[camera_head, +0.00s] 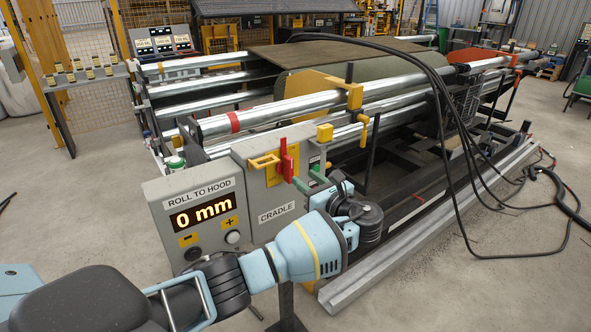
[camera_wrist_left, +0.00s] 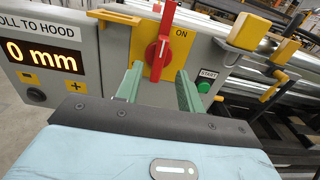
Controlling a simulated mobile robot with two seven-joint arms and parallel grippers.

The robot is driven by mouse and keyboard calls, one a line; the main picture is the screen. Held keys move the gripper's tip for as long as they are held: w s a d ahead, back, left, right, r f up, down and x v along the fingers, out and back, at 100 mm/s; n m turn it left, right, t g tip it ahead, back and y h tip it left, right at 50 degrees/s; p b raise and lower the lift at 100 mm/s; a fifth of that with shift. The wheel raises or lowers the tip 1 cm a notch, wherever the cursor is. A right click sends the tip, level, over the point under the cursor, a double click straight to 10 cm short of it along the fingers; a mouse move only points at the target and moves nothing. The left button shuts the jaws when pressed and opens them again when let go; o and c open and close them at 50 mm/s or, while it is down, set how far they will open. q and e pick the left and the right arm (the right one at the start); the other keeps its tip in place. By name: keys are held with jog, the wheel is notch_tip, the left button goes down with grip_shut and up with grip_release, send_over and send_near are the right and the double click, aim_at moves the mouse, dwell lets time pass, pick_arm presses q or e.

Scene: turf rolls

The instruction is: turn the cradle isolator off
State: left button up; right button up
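The cradle isolator is a red rotary handle (camera_head: 286,162) on a yellow plate, on the grey box marked CRADLE (camera_head: 282,205). In the left wrist view the red handle (camera_wrist_left: 160,45) stands upright, with the word ON beside it on the yellow plate (camera_wrist_left: 180,45). My left gripper (camera_head: 308,178) is in front of this box. Its two green fingers are apart in the left wrist view (camera_wrist_left: 159,74), one on each side of the handle's lower end, with nothing held between them. I cannot tell whether they touch the handle. My right gripper is not in view.
A grey panel marked ROLL TO HOOD (camera_head: 200,215) reads 0 mm, left of the isolator. A green START button (camera_wrist_left: 204,87) sits close right of the fingers. A yellow bracket (camera_head: 264,161) juts out left of the handle. Machine rollers (camera_head: 270,112) lie behind; black cables hang right.

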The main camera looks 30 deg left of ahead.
aim_at(292, 168)
pick_arm(q)
jog(key=shift+x, duration=3.45)
grip_shut()
